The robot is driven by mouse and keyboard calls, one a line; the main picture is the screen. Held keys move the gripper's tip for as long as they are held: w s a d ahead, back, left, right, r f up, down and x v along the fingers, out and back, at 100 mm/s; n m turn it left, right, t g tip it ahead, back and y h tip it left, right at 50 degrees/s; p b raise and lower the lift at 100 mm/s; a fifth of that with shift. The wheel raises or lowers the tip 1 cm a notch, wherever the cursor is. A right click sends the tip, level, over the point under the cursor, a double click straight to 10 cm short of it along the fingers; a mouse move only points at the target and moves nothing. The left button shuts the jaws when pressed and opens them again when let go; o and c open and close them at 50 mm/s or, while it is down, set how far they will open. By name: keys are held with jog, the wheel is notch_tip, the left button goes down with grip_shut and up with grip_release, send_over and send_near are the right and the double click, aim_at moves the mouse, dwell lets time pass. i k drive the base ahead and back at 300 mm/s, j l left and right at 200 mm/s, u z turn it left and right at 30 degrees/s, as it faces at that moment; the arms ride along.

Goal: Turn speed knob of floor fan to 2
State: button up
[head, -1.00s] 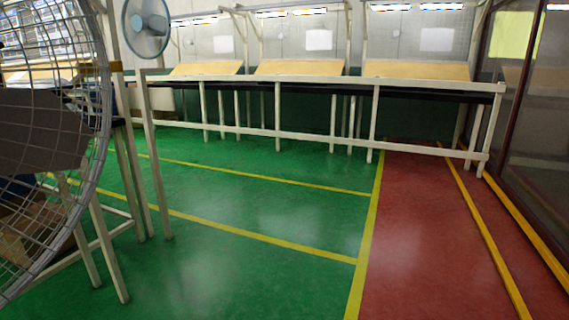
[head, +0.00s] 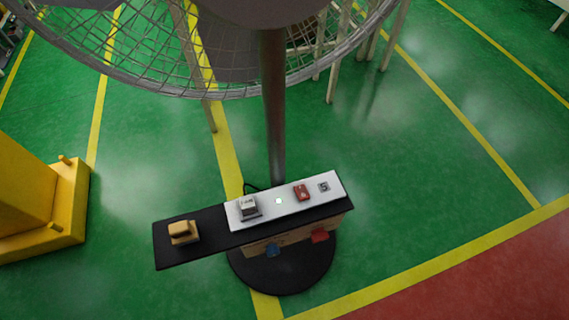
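The floor fan shows in the head view, with its wire cage (head: 150,60) at the top and its grey pole (head: 273,110) running down to a round black base (head: 285,278). A white control panel (head: 268,212) lies on a black board in front of the pole. On the panel are a grey block-like control (head: 248,207), a small pale light (head: 278,201), a red switch (head: 302,192) and a small grey piece (head: 324,187). I cannot tell which one is the speed knob, and no setting can be read. My gripper is not in view.
A tan block (head: 183,232) sits on the black board's left end (head: 165,255). Red and blue pieces show at the box beneath the board. A yellow structure (head: 40,210) stands at left. Green floor (head: 400,200) with yellow lines is clear to the right.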

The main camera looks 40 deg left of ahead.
aim_at(273, 250)
jog(key=k+l+u, duration=0.1)
jog(key=u, duration=0.9)
jog(key=k+j, duration=0.25)
